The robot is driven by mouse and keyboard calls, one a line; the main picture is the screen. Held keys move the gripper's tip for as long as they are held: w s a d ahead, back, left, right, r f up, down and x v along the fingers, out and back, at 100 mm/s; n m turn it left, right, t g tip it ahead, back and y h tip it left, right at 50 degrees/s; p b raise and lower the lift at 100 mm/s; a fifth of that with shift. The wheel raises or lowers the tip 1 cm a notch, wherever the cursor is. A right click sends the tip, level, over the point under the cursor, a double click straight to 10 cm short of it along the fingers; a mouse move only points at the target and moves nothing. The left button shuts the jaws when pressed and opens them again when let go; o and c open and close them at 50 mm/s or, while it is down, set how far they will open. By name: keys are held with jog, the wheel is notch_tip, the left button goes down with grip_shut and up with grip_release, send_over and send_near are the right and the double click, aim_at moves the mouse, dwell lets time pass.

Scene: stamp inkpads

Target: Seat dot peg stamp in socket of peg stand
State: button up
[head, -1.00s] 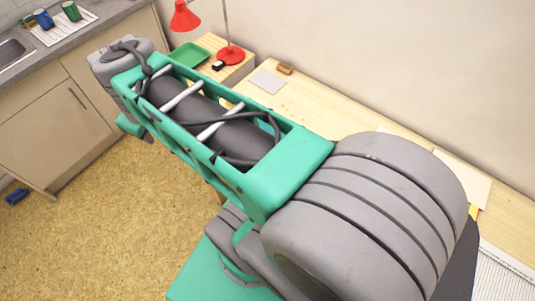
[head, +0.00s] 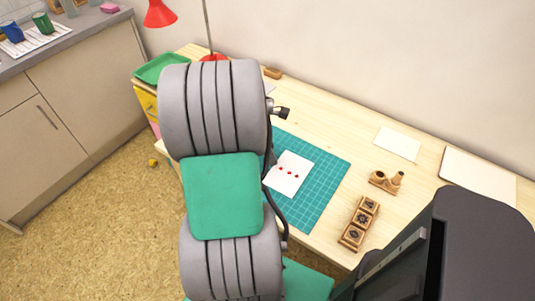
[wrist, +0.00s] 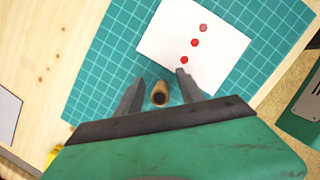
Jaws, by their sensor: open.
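In the wrist view my gripper (wrist: 157,86) is open over the cutting mat. A small wooden peg with a dark round end (wrist: 160,97), seemingly the dot peg stamp, shows between its two fingers, with gaps visible beside it. I cannot tell whether it stands on the mat. The head view hides both gripper and peg behind my arm. A wooden peg stand (head: 383,185) is on the desk right of the mat. It carries an upright pale peg (head: 397,178) on its right and a round part with a dark top on its left.
White paper with three red dots (head: 288,172) lies on the teal cutting mat (head: 325,176). A wooden holder with three dark pads (head: 349,237) is near the desk's front edge. A white card (head: 398,143) lies farther back. Bare desk surrounds the peg stand.

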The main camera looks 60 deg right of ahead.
jog(key=shift+d+f, duration=0.1)
jog(key=shift+f, duration=0.1)
grip_shut()
dwell(0.3)
